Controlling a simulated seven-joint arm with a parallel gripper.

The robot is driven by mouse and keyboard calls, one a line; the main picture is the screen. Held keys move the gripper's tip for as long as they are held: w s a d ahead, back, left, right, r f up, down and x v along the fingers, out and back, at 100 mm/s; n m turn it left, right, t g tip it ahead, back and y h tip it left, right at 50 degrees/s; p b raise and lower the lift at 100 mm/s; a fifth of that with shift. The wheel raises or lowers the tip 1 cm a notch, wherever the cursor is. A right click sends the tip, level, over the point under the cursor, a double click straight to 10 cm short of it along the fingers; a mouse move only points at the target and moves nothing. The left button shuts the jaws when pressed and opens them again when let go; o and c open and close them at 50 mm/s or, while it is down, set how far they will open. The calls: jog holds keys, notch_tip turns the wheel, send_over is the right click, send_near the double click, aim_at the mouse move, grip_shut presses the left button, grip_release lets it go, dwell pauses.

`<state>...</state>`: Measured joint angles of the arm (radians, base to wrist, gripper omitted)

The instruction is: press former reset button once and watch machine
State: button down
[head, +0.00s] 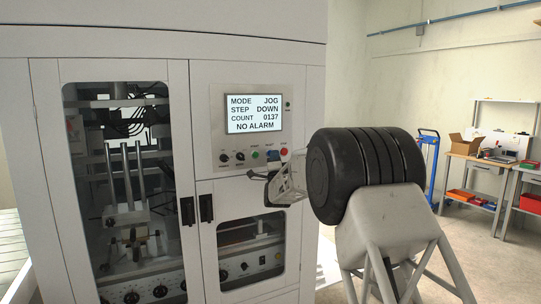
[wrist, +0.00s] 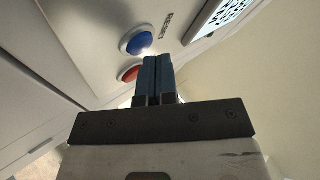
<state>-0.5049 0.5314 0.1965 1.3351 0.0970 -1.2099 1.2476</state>
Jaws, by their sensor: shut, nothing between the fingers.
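The former's control panel (head: 262,110) carries a screen (head: 254,113) reading MODE JOG, STEP DOWN, COUNT 0137, NO ALARM. Below the screen is a row of small knobs and buttons, with a green button (head: 255,155) and a red button (head: 284,152). No contact is visible. In the head view my gripper (head: 254,175) is just below the button row.
Two black door handles (head: 187,210) are on the cabinet front, below left of the panel. Windows show the machine's inside (head: 130,200). A workbench (head: 480,160) and a blue hand truck (head: 429,150) stand far off at the right.

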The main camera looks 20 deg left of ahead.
jog(key=shift+w+a, duration=0.3)
dwell(0.7)
jog(key=shift+d, duration=0.1)
dwell(0.3)
jog(key=shift+s+d, duration=0.5)
jog(key=shift+s, duration=0.1)
jog(key=shift+s+d, duration=0.1)
jog(key=shift+d, duration=0.05)
jog(key=shift+s+d, duration=1.65)
